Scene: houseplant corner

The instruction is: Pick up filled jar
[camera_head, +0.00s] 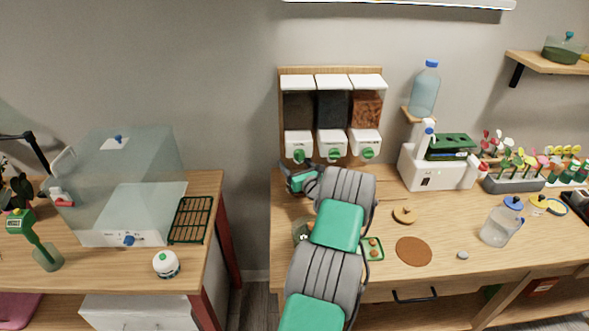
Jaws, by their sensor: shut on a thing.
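My arm reaches up from the bottom centre over the wooden worktop, and its end bends left below the dispensers. My gripper (298,186) is small here and partly covered by my arm. It is shut on the jar. The clear jar (300,229) shows at the left edge of my arm, near the left end of the worktop. Its right side is hidden behind my arm. Its contents and the finger contact are too small to make out.
Three wall dispensers (331,144) hang just above my gripper. A white machine (438,165) stands right of them, with a brown disc (413,251) and clear jug (500,224) nearer the front. A gap separates the left table, which bears a clear box (125,175).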

